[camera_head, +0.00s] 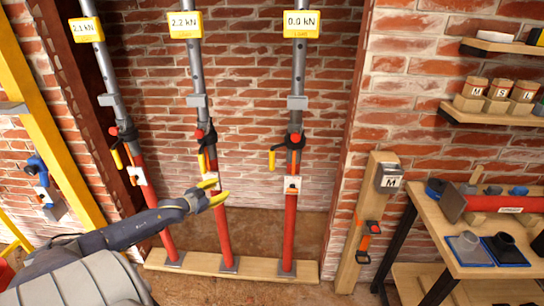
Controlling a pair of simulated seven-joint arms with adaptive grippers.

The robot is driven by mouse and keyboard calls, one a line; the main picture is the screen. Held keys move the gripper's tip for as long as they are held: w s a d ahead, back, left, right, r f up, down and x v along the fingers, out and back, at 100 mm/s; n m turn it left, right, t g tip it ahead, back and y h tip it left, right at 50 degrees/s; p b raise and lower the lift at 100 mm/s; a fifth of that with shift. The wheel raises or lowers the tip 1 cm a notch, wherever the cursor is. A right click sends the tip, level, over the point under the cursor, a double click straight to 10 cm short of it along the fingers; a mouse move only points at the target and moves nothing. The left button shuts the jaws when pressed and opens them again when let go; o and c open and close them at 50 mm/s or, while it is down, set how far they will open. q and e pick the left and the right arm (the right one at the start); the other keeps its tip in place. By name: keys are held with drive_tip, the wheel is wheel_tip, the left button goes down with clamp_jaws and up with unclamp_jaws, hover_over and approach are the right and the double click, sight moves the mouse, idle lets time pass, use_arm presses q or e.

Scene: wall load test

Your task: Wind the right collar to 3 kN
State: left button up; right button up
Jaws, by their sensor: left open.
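Three steel props with red lower tubes stand side by side on a wooden sole plank (200,263). The right prop (290,215) carries a black collar (295,139) with a yellow handle (272,160) hanging at its left. Its yellow gauge (301,25) reads 0.0 kN. The middle prop's gauge (185,25) reads 2.2 kN, and the left prop's gauge (86,30) seems to read 2.1 kN. My left gripper (219,191) has yellow fingertips, is open, and is by the middle prop's red tube, below its collar (206,137). It is left of and below the right collar. My right gripper is not in view.
A wooden post (367,220) marked M stands right of the opening. A workbench (440,235) with tools and dark pads is at the right, with shelves (497,115) holding jars above it. A yellow upright (45,120) stands at the left.

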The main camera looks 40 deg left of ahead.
use_arm(q)
drive_tip(key=w+d+r+t+h, duration=0.1)
drive_tip(key=w+d+r+h, duration=0.15)
drive_tip(key=r, duration=0.35)
drive_tip(key=n+t+h, duration=0.1)
drive_tip(key=n+h, duration=0.1)
approach(270, 156)
drive_tip(key=shift+y, duration=0.25)
drive_tip(key=shift+w+d+f, duration=0.1)
drive_tip(key=shift+w+d, duration=0.3)
drive_tip(key=shift+w, duration=1.4)
drive_tip(key=shift+w+d+f, duration=0.1)
drive_tip(key=shift+w+d, duration=0.25)
drive_tip(key=shift+w, duration=1.5)
drive_tip(key=shift+w+d+f, duration=0.1)
drive_tip(key=shift+w+d, duration=0.3)
drive_tip(key=shift+w, duration=1.4)
drive_tip(key=shift+c, duration=0.4)
clamp_jaws()
